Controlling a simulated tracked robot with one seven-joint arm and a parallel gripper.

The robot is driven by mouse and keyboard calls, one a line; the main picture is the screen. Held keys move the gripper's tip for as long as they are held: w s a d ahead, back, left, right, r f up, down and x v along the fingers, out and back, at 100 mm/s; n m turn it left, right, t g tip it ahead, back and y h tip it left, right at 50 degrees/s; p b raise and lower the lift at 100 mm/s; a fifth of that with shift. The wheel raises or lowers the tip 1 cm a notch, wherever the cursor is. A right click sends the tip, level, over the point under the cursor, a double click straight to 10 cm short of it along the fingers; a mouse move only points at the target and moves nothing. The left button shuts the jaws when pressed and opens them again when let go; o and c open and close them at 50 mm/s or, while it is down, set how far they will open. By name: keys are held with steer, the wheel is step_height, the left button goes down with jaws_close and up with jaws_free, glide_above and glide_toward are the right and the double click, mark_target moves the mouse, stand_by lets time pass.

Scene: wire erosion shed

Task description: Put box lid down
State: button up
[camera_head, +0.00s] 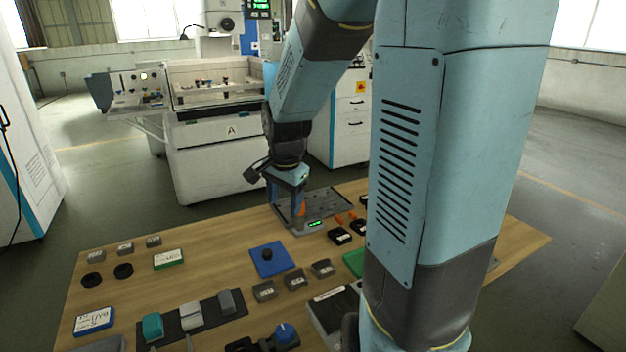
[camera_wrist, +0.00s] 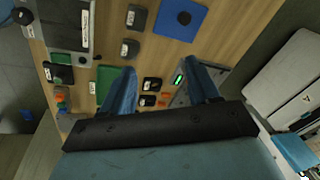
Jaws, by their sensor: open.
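A blue square plate with a dark round knob (camera_head: 281,268) lies flat on the wooden table; it looks like a lid, but I cannot tell for certain that it is the box lid. It also shows at the top of the wrist view (camera_wrist: 163,22). My gripper (camera_head: 287,211) points down beyond it, over the near left part of a grey tray with a green display. In the wrist view my two blue fingers (camera_wrist: 160,72) stand apart with nothing between them. I see no open box clearly; my arm hides part of the table.
The grey tray (camera_head: 335,205) is at the table's far side, with small orange pieces and black blocks beside it. Grey blocks (camera_head: 265,291), a green-edged box (camera_head: 169,260) and a black strip with coloured blocks stand nearer. Bare wood (camera_head: 215,262) lies left of the blue plate.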

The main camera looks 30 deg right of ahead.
steer(key=s+a+r+n+t, duration=0.1)
steer(key=s+r+n+t, duration=0.2)
steer(key=s+r+n, duration=0.9)
steer(key=s+r, duration=0.1)
steer(key=s, duration=0.4)
steer(key=shift+r, duration=0.15)
